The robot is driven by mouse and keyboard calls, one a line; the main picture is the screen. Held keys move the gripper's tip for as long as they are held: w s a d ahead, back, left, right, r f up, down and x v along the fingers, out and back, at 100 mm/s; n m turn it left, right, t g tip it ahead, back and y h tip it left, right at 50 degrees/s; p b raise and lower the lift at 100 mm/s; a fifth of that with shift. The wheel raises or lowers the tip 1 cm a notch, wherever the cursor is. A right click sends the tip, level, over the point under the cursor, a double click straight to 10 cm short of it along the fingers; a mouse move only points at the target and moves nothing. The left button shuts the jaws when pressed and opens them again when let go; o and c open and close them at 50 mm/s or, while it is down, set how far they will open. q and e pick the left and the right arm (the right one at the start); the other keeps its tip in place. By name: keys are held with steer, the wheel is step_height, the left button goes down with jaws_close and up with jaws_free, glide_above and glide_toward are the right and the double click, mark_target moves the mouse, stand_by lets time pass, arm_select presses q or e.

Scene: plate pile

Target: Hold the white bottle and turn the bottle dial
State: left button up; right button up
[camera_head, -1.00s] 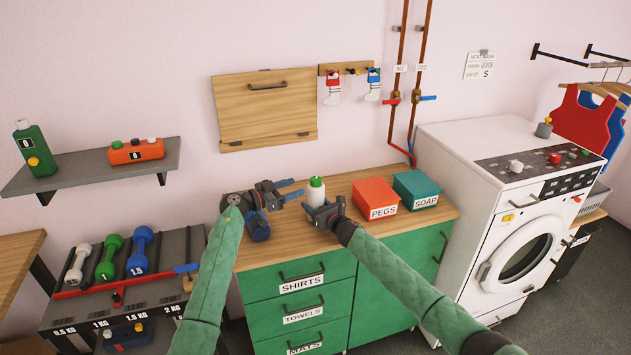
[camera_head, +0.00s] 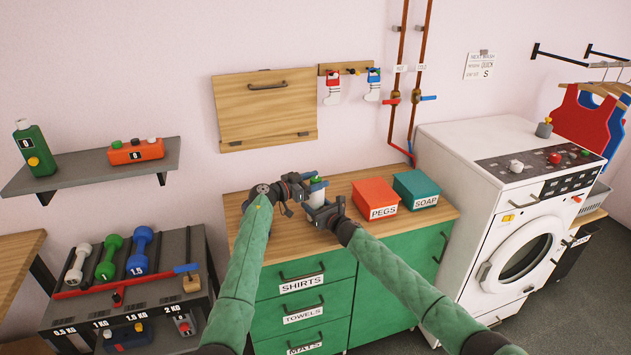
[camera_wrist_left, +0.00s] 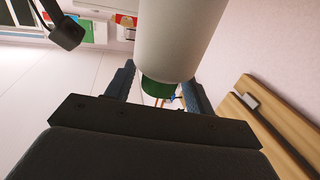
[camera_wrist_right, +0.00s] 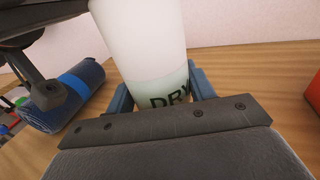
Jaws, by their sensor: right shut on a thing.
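The white bottle (camera_head: 317,199) stands upright on the wooden counter top, with its green dial (camera_head: 317,181) on top. Its lower part carries the letters DRY in the right wrist view (camera_wrist_right: 160,85). My right gripper (camera_head: 325,211) is shut on the bottle's lower body, with a blue finger on each side. My left gripper (camera_head: 307,182) is at the bottle's top, coming from the left. In the left wrist view its open fingers stand on either side of the green dial (camera_wrist_left: 160,88), with a small gap visible. The left gripper partly hides the dial in the head view.
A red PEGS box (camera_head: 375,196) and a teal SOAP box (camera_head: 416,188) stand right of the bottle. A rolled blue towel (camera_wrist_right: 68,98) lies on the counter close by, mostly hidden by my left arm in the head view. A wooden wall panel (camera_head: 265,110) is behind.

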arm_select(q)
steer(key=c, duration=0.8)
steer(key=shift+n+t+y, duration=0.6)
steer(key=shift+t, duration=0.3)
steer(key=shift+c, duration=0.2)
steer(key=shift+n+t+y, duration=1.7)
steer(key=shift+t+y, duration=0.2)
steer(key=o, duration=1)
steer(key=shift+c, duration=0.2)
steer(key=v, duration=1.2)
